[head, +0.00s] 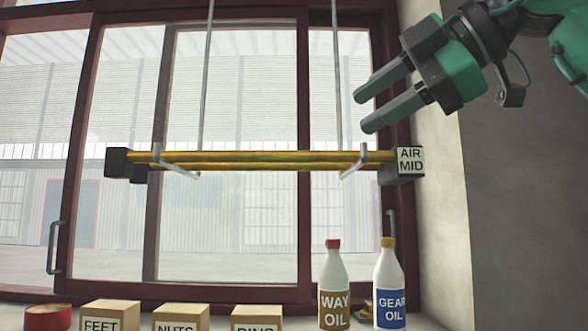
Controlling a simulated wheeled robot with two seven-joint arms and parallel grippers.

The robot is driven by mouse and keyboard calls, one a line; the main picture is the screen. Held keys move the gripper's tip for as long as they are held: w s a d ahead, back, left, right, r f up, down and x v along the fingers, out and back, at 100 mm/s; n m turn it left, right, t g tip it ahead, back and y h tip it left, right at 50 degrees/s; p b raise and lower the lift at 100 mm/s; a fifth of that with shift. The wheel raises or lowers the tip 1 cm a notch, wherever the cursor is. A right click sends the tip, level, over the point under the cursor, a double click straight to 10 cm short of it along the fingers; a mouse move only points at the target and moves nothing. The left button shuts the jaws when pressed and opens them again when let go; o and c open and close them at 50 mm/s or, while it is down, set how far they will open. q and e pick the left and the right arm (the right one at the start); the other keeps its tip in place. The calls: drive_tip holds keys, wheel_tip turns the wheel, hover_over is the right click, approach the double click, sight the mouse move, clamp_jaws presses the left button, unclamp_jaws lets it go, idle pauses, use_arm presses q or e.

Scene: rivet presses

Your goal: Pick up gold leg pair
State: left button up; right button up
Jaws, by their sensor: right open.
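The gold leg pair (250,160) is two parallel gold bars lying level across two hanging hooks in front of the window. Dark blocks cap its ends, and the right end block carries a label reading AIR MID (410,160). My right gripper (363,111) comes in from the upper right, open and empty. In the picture its fingertips are above the right part of the bars and apart from them. My left gripper is not in view.
Thin rods hold the hooks (352,166) from above. A wall (520,200) is at the right.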

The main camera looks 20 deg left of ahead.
sight(293, 152)
drive_tip(key=p+x, duration=0.2)
drive_tip(key=x, duration=0.2)
drive_tip(key=p+x, duration=0.3)
drive_tip(key=x, duration=0.1)
drive_tip(key=s+p+x, duration=0.1)
drive_tip(key=p+x, duration=0.2)
drive_tip(key=x, duration=0.1)
drive_tip(key=shift+w+a, duration=0.15)
drive_tip(key=shift+a, duration=0.4)
drive_tip(key=shift+w+a+f, duration=0.1)
drive_tip(key=shift+a+f, duration=0.1)
drive_tip(key=shift+f, duration=0.05)
drive_tip(key=shift+d, duration=0.1)
clamp_jaws()
